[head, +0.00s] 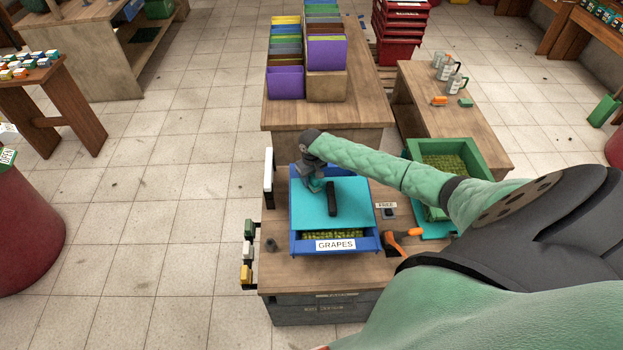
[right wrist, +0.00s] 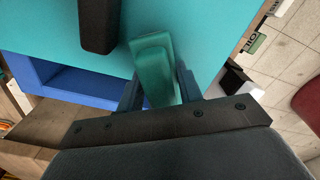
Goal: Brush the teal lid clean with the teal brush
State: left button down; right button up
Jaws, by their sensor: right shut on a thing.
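The teal lid (head: 350,200) lies over most of the blue crate (head: 296,217) labelled GRAPES, with grapes showing at the open front strip. A black bar handle (head: 332,198) stands on the lid's middle. My right gripper (head: 314,186) is over the lid's back left part, left of the handle. It is shut on the teal brush (right wrist: 155,70), which shows between the fingers in the right wrist view, beside the handle (right wrist: 98,22). The brush's underside is hidden, so I cannot tell if it touches the lid (right wrist: 200,25). My left gripper is not in view.
A green crate (head: 478,160) of grapes stands on the right. An orange-handled tool (head: 401,238) lies right of the blue crate. Purple and other coloured bins (head: 286,82) stand on the table behind. My right arm crosses above the table's right side.

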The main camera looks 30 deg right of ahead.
jog(key=shift+r+p, duration=0.4)
jog(key=shift+r, duration=2.55)
jog(key=shift+r, duration=1.45)
